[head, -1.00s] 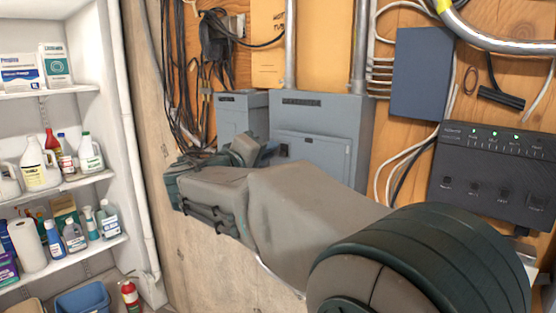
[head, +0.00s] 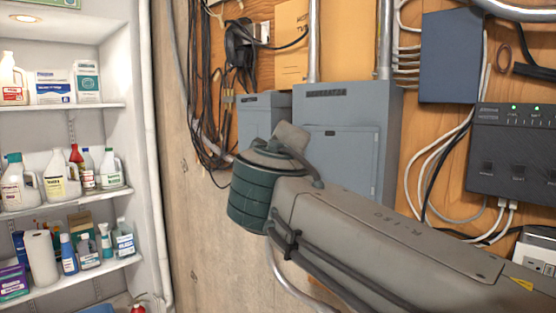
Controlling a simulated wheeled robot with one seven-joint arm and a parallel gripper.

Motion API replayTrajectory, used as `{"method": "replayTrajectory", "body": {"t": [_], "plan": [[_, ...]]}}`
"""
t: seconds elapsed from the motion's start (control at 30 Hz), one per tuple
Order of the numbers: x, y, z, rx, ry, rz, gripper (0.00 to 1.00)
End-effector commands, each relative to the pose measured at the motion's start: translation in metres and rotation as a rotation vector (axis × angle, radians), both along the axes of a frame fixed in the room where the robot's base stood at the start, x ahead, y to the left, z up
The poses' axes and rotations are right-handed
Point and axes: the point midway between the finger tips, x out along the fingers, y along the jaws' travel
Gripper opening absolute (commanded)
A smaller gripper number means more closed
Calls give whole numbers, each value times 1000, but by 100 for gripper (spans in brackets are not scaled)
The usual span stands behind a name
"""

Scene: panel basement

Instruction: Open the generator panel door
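Two grey metal electrical boxes hang on the orange wood wall in the head view. The larger grey panel (head: 345,105) has a flat door (head: 350,150) that looks shut, flush with its front. The smaller grey panel (head: 262,112) is to its left. I cannot read which one is the generator panel. My arm crosses in front from the lower right, and its far joint covers the lower left of the larger panel and the bottom of the smaller one. My gripper's fingers do not show.
A black device with green lights (head: 515,150) and a blue box (head: 450,55) are on the wall at right. Loose white cables (head: 412,180) hang beside the larger panel, black cables (head: 200,90) left of the panels. White shelves (head: 60,105) with bottles stand at left.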

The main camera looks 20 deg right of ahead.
Motion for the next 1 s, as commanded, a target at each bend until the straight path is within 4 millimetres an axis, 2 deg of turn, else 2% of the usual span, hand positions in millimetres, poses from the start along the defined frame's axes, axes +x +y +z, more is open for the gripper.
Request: {"method": "replayTrajectory", "body": {"t": [0.47, 0.5, 0.57, 1.0], "plan": [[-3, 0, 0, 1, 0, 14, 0], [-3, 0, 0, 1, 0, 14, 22], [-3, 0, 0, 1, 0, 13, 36], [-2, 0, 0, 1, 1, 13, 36]]}}
